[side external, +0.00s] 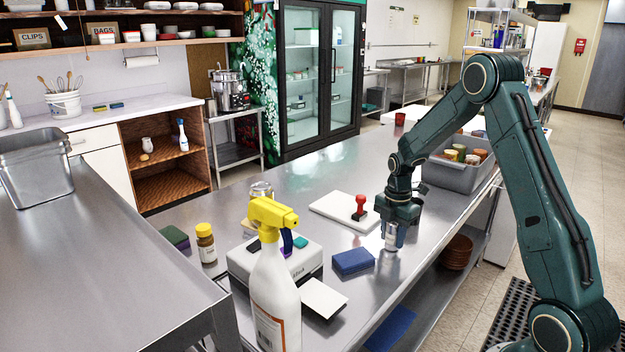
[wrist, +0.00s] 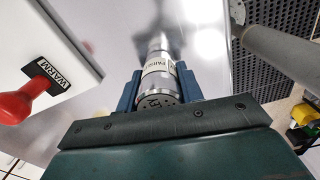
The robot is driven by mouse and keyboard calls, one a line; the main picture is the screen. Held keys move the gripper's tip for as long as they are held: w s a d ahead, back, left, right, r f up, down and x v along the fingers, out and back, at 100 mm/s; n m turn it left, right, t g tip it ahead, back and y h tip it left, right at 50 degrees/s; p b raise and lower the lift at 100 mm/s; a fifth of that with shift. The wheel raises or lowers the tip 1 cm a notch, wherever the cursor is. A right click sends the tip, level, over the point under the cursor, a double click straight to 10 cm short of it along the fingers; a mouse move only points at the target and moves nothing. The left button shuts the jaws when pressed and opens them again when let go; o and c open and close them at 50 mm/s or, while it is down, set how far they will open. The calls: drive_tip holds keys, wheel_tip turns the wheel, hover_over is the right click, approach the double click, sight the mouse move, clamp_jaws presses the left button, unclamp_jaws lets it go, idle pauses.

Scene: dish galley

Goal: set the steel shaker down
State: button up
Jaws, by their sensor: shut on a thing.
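The steel shaker (side external: 391,238) is a small silver cylinder with a pale printed label. My gripper (side external: 393,232) is shut on it, pointing down over the steel counter (side external: 420,250). In the wrist view the shaker (wrist: 157,82) stands between the two blue fingers (wrist: 158,88), its perforated top towards me. The shaker's base is at or very near the counter top; I cannot tell if it touches. A blurred reflection shows in the steel just beyond it.
A white board (side external: 335,212) with a red-handled stamp (side external: 360,207) lies just left of my gripper. A blue sponge (side external: 353,261) lies in front. A grey bin (side external: 450,178) with several jars stands behind. A spray bottle (side external: 274,295) and a white boxy device (side external: 245,265) stand left.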

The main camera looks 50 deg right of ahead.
drive_tip(key=shift+f, duration=0.15)
drive_tip(key=o, duration=1)
drive_tip(key=shift+o, duration=0.2)
wheel_tip(320, 180, up, 12)
drive_tip(key=shift+f, duration=0.15)
drive_tip(key=shift+r, duration=0.3)
